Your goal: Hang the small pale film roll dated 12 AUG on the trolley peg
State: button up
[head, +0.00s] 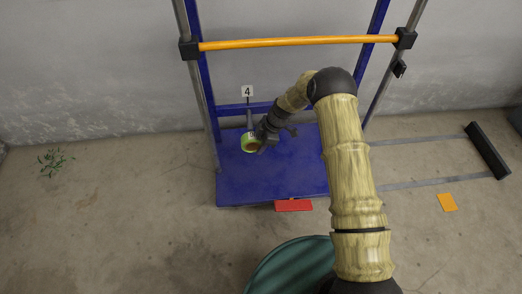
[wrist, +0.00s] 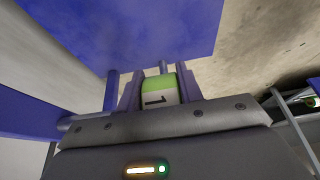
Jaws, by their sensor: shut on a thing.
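My gripper (head: 257,142) is shut on a small roll (head: 246,143), pale and yellow-green with an orange-brown core, low over the blue trolley deck (head: 285,178). In the wrist view the roll (wrist: 158,90) sits between the two fingers, showing a green band and a pale label with a "1"; the rest of the date is hidden. A grey peg (head: 249,118) stands at the back of the trolley, under a white "4" tag (head: 247,91). The roll appears just in front of and below the peg; I cannot tell whether they touch.
An orange bar (head: 295,43) spans the trolley frame above. A red plate (head: 293,206) lies at the deck's front edge, and a dark green round container (head: 285,268) stands nearer. An orange card (head: 447,202) lies on the floor at right. The left floor is mostly clear.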

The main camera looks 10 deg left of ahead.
jog(key=shift+w+a+b, duration=0.2)
jog(key=shift+w+b, duration=0.15)
jog(key=shift+w, duration=0.55)
jog(key=shift+w+a+b, duration=0.2)
jog(key=shift+w+b, duration=0.2)
jog(key=shift+w, duration=0.15)
jog(key=shift+w+a+b, duration=0.15)
jog(key=shift+w+b, duration=0.25)
jog(key=shift+w, duration=0.15)
dwell(1.3)
jog(key=shift+w+d, duration=0.1)
jog(key=shift+w, duration=0.1)
jog(key=shift+w+a+b, duration=0.2)
jog(key=shift+a+b, duration=0.1)
jog(key=shift+b, duration=0.1)
jog(key=shift+w+b, duration=0.6)
jog(key=shift+w, duration=0.2)
jog(key=shift+w+a+b, duration=0.25)
jog(key=shift+w+b, duration=0.55)
jog(key=shift+w+a+b, duration=0.25)
jog(key=shift+w+b, duration=0.55)
